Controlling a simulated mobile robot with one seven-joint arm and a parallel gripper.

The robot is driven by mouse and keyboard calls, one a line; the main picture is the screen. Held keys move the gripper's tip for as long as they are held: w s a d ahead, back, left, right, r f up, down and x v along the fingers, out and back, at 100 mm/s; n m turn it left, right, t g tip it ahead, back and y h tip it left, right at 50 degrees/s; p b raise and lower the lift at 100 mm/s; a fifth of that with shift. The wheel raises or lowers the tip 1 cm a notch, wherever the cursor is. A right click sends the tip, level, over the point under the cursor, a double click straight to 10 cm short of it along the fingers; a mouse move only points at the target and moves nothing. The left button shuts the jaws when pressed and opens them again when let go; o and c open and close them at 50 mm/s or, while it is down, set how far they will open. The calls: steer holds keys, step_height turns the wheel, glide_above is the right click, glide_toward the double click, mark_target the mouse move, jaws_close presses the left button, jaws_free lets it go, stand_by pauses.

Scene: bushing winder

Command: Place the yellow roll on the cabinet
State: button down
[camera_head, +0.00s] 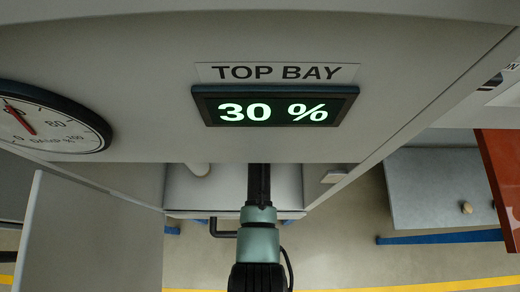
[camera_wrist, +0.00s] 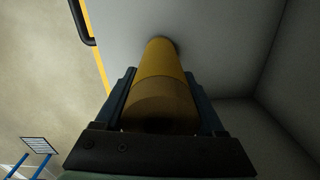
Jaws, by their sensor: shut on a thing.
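The yellow roll (camera_wrist: 163,62) shows in the wrist view as a long cylinder, yellow at its far part and darker brownish at the near end. My gripper (camera_wrist: 160,92) is shut on it, with one dark finger along each side. The far end of the roll meets or comes close to a pale grey surface (camera_wrist: 215,45); I cannot tell if it touches. In the head view my arm reaches in below the grey "TOP BAY" panel (camera_head: 300,140), and the roll and fingertips are hidden there. A grey cabinet-like block (camera_head: 425,185) with a small tan piece stands at the right.
The panel carries a lit display (camera_head: 275,107) reading 30 % and a round gauge (camera_head: 45,120) at left. A grey side panel (camera_head: 95,235) stands at lower left. A red-brown panel (camera_head: 503,180) is at far right. Open floor (camera_head: 350,240) lies at lower right.

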jaws_free()
steer(key=shift+r, duration=3.85)
